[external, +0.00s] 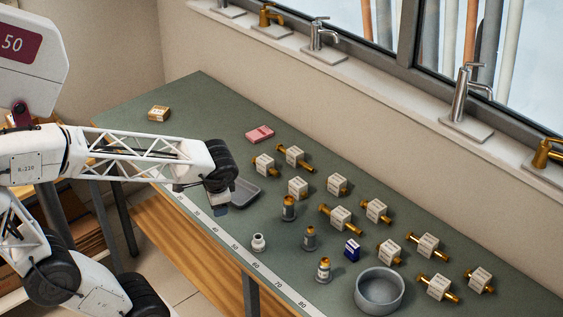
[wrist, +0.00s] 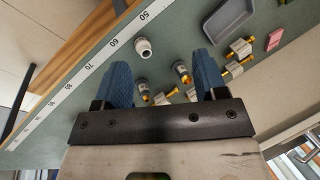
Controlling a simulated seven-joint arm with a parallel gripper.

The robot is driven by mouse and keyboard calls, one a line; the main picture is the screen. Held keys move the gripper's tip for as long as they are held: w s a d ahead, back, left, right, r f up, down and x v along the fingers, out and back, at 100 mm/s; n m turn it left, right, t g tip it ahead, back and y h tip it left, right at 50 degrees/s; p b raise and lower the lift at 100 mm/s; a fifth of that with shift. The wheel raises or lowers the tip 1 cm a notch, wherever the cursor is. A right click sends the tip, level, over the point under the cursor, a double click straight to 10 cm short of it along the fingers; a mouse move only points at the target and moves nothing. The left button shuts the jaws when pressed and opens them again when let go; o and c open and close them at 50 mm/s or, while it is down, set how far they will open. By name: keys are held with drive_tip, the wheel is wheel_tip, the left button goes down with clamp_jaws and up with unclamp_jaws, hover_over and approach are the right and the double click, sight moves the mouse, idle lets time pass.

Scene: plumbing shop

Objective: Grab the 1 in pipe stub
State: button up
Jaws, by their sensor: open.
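Several brass pipe pieces with white block tags lie across the right half of the green bench, such as one at the front right (external: 438,287) and one in the middle (external: 341,217). The tag print is too small to read, so I cannot tell which is the 1 in pipe stub. Short upright labelled cylinders (external: 289,208) and a white fitting (external: 258,243) stand nearer the front edge. My gripper (external: 222,207) is above the bench near the grey tray. In the wrist view my gripper (wrist: 163,70) is open, its blue fingers apart, with nothing held between them.
A grey tray (external: 243,192), a pink block (external: 260,134), a blue box (external: 352,250) and a round grey bowl (external: 379,291) are on the bench. A numbered strip (external: 240,262) runs along the front edge. The far left of the bench is mostly clear.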

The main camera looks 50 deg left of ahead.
drive_tip(key=w+a+f+m+y, duration=0.3)
drive_tip(key=w+m+y, duration=0.1)
drive_tip(key=w+m, duration=0.1)
drive_tip(key=m+t, duration=0.9)
drive_tip(key=m, duration=1)
approach(289, 199)
drive_tip(key=w+f, duration=0.2)
drive_tip(key=shift+w+a+r+y, duration=0.1)
drive_tip(key=shift+a+r+y, duration=0.15)
drive_tip(key=shift+a+y, duration=0.2)
drive_tip(key=shift+x, duration=1.3)
drive_tip(key=shift+a, duration=0.1)
drive_tip(key=shift+x, duration=2.5)
